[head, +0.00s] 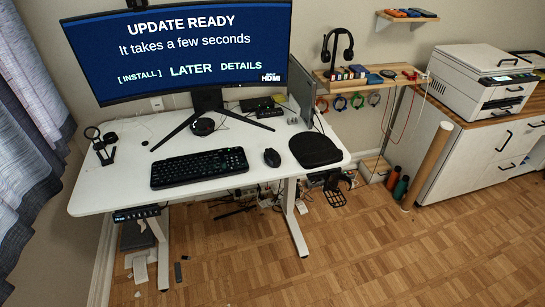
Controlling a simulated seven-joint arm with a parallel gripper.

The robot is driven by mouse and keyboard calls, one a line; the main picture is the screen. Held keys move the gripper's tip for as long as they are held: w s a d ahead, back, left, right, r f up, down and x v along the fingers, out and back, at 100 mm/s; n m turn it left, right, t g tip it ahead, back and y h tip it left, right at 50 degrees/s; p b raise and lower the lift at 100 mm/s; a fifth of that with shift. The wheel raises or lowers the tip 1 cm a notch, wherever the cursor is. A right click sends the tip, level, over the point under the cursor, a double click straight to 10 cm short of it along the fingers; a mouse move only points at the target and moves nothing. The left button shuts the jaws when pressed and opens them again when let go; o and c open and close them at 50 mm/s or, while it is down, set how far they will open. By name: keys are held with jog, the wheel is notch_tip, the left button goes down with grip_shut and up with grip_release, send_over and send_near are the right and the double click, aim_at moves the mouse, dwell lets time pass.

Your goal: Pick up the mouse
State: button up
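The mouse (272,157) is small and black. It lies on the white desk (225,185) just right of the black keyboard (199,167), with a small gap between them. A flat black case or pad (315,149) lies to the right of the mouse, also apart from it. Nothing covers the mouse. My gripper is not in view.
A curved monitor (185,50) on a splayed stand (212,118) is behind the keyboard. A small black stand (102,149) is at the desk's left. A shelf with headphones (338,47) is at the back right. The desk's front strip is clear.

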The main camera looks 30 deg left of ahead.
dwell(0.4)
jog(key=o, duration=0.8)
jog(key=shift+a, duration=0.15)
